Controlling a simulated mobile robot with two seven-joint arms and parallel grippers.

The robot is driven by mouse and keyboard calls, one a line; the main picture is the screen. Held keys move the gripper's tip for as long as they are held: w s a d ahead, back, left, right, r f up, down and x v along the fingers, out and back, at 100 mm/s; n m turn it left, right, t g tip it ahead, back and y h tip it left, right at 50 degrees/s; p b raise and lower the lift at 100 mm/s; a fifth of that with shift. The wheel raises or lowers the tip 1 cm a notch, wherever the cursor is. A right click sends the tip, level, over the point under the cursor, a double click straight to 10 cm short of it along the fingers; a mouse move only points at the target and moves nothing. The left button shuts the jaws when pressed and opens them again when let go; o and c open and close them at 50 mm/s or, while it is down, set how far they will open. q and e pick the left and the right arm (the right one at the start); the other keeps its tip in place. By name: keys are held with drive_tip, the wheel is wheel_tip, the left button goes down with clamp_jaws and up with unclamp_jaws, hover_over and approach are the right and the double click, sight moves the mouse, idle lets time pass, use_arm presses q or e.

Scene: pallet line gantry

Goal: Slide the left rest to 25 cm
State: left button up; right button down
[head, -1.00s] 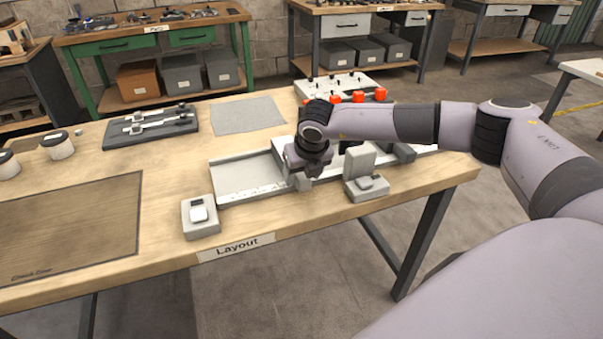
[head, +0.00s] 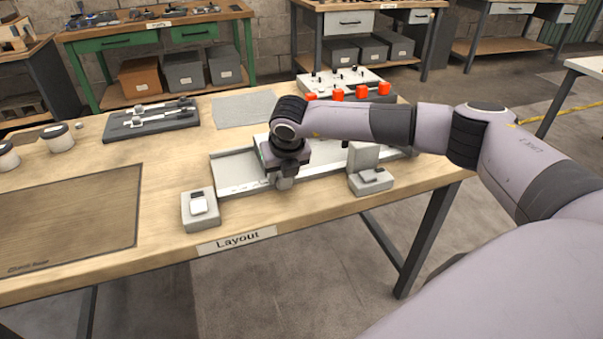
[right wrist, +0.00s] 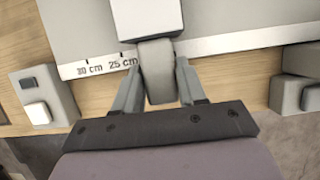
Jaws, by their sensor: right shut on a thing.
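The left rest is a pale block (right wrist: 147,18) with a rounded grey grip tab (right wrist: 157,72) at its near side, seen in the right wrist view. My right gripper (right wrist: 158,82) is shut on this tab, one finger on each side. The tab stands just right of the 25 cm mark on the white scale (right wrist: 90,65), and the 30 cm mark is further left. In the head view my right gripper (head: 284,181) is at the front edge of the grey track (head: 238,172) and hides most of the rest. My left gripper is out of view.
A grey box with a pale button (head: 199,211) stands at the track's left front. A similar box (head: 371,181) stands right of my gripper. Red-topped parts (head: 338,95) lie behind the track. The table's left front holds a dark mat (head: 70,220).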

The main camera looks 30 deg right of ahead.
drive_tip(key=a, duration=0.2)
drive_tip(key=w+a+b, duration=0.1)
drive_tip(key=a, duration=0.1)
drive_tip(key=shift+a+f, duration=0.1)
drive_tip(key=shift+a, duration=0.1)
drive_tip(key=shift+w+a, duration=0.1)
drive_tip(key=shift+a, duration=0.1)
drive_tip(key=c, duration=0.7)
unclamp_jaws()
drive_tip(key=shift+d, duration=0.1)
drive_tip(key=shift+b+v, duration=0.4)
drive_tip(key=shift+v, duration=3.35)
drive_tip(key=shift+f, duration=0.1)
